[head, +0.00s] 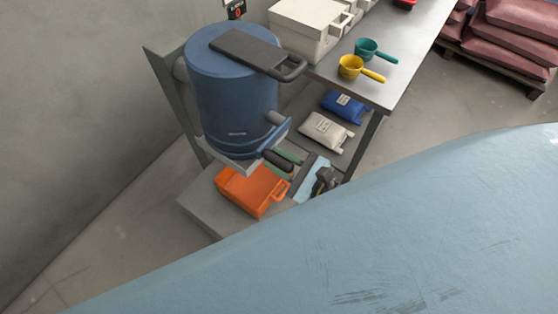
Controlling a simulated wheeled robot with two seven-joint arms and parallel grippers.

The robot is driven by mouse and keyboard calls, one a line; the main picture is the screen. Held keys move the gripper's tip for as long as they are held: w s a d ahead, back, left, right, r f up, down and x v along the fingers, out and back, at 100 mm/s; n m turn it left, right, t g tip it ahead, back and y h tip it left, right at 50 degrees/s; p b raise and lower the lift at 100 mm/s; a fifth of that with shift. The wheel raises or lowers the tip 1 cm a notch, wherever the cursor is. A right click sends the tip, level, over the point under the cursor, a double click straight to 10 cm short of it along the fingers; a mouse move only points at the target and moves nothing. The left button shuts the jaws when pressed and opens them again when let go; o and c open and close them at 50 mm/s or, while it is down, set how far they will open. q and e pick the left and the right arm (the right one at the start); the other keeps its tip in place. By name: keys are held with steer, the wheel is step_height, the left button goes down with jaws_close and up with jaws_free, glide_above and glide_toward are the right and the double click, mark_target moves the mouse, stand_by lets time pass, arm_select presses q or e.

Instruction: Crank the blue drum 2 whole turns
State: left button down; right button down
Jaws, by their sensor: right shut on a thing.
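The blue drum (232,100) stands upright in a grey frame left of the table. A dark flat plate with a looped end (250,52) lies across its top. A crank with a dark grip (278,160) is at the drum's lower right side, low down near the rim. The fingers partly hide the crank arm. My left gripper is out of view.
An orange case (252,189) sits on the grey base below the drum. The table (375,88) to the right carries cream bins (297,28), a teal scoop (372,50) and a yellow scoop (355,68). Bags (326,130) lie on its lower shelf. My own pale blue body hides the foreground.

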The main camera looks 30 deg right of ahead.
steer(key=shift+r, duration=0.1)
stand_by(0.3)
steer(key=c, duration=1.2)
jaws_free()
steer(key=shift+o, duration=0.2)
steer(key=b+v, duration=0.1)
steer(key=v, duration=1.2)
steer(key=shift+s+b, duration=0.15)
steer(key=shift+b, duration=0.2)
steer(key=shift+d, duration=0.15)
